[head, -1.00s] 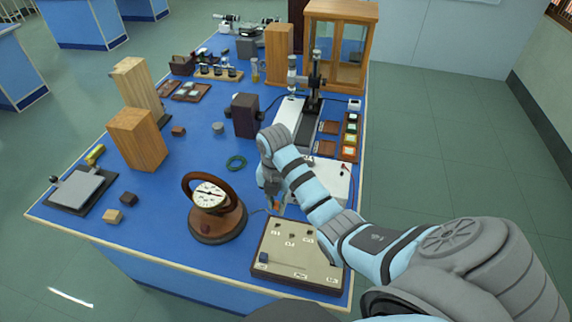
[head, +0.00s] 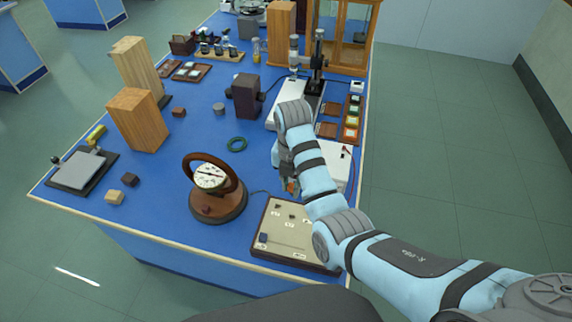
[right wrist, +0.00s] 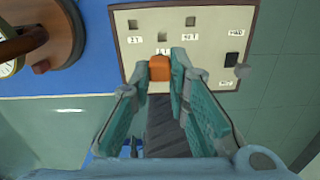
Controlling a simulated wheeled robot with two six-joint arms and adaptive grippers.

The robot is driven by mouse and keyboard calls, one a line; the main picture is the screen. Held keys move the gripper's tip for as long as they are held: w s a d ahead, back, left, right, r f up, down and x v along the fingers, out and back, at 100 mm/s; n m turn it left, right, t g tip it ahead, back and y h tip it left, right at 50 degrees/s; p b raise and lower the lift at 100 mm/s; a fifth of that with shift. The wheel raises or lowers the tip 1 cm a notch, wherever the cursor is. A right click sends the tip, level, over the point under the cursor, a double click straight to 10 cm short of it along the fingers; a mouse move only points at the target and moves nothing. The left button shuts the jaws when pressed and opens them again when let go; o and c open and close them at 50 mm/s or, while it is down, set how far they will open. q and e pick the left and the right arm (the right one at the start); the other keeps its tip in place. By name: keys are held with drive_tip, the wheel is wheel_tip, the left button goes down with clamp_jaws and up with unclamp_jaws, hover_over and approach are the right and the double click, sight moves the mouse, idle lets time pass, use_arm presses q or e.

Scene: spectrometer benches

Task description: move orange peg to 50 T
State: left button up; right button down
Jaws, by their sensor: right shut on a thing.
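The orange peg (right wrist: 160,68) is between the fingertips of my right gripper (right wrist: 168,68), which is shut on it. In the head view the orange peg (head: 290,186) shows small under the right gripper, by the far edge of the light board (head: 287,247). In the right wrist view the board (right wrist: 215,42) has several square holes with small labels. The peg overlaps the board's edge there and partly hides one label; its height above the board is unclear. I cannot read which label is 50 T. My left gripper is not in view.
A dark peg (head: 263,238) stands at the board's left side. A round dial meter (head: 212,178) on a wooden base stands left of the board. A white box (head: 335,165) with red leads lies behind my right arm.

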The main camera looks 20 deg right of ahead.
drive_tip(key=shift+s+d+f+m, duration=0.2)
drive_tip(key=shift+d+f+m, duration=0.6)
drive_tip(key=shift+f, duration=1)
drive_tip(key=shift+s+d+f+m, duration=0.25)
drive_tip(key=shift+d+f+m, duration=0.3)
drive_tip(key=shift+d+f, duration=0.85)
drive_tip(key=shift+s+d+f+m, duration=0.2)
drive_tip(key=shift+d+f+m, duration=0.45)
drive_tip(key=shift+f, duration=1.5)
drive_tip(key=shift+a+f+b, duration=0.1)
drive_tip(key=shift+f+b, duration=0.6)
drive_tip(key=shift+f, duration=0.45)
drive_tip(key=c, duration=1.5)
unclamp_jaws()
drive_tip(key=shift+o, duration=0.2)
